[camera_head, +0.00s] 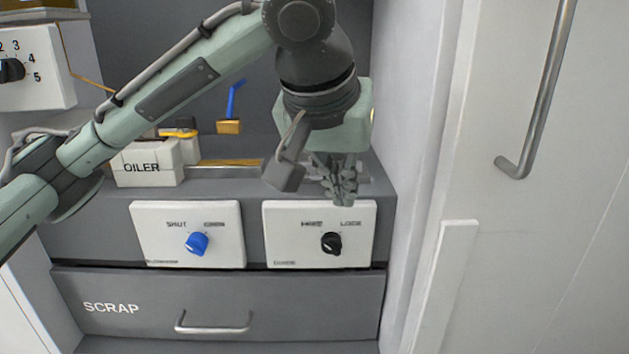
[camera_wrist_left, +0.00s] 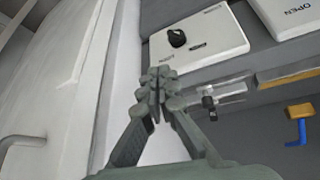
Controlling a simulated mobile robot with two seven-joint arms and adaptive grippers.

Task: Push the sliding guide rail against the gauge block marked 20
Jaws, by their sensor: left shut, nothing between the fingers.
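My left gripper (camera_head: 344,192) hangs above the panel lettered GUIDE (camera_head: 283,249), with its fingers together and nothing between them. In the left wrist view, its fingertips (camera_wrist_left: 161,82) overlap the edge of this white panel (camera_wrist_left: 215,32). The panel's black knob (camera_head: 331,243) sits under the words at its top, the right one LOCK. A metallic strip with a small black fitting (camera_wrist_left: 209,102) lies behind the panel; I cannot tell whether it is the sliding guide rail. I can make out no gauge block marked 20. My right gripper is out of view.
A blue knob (camera_head: 196,243) is on the left panel (camera_head: 150,225). A box lettered OILER (camera_head: 148,166) and a blue lever on a yellow block (camera_head: 229,126) stand behind. A SCRAP drawer (camera_head: 130,312) is below. A pale wall (camera_head: 415,130) closes the right side.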

